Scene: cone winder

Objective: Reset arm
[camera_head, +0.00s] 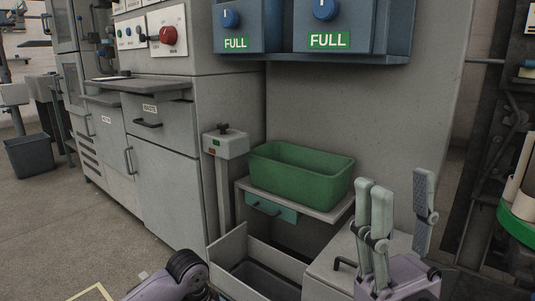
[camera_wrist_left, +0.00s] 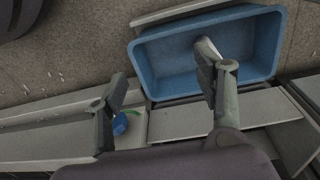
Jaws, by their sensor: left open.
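My right gripper (camera_head: 400,182) stands at the lower right of the head view, fingers pointing up. A clear gap shows between its pale fingers, and nothing is between them. Part of my left arm (camera_head: 168,282) shows at the bottom edge of the head view; its gripper is out of that picture. In the left wrist view my left gripper (camera_wrist_left: 162,68) is open, its two fingers wide apart with nothing held. Its right finger overlaps a blue bin (camera_wrist_left: 262,62) from above. I cannot tell whether it touches the bin.
A green tub (camera_head: 300,178) sits on a shelf by the grey machine cabinet (camera_head: 165,185). A low open compartment (camera_head: 232,248) lies below it. Blue boxes (camera_head: 350,28) marked FULL hang above. A small blue part (camera_wrist_left: 119,124) lies near the left finger.

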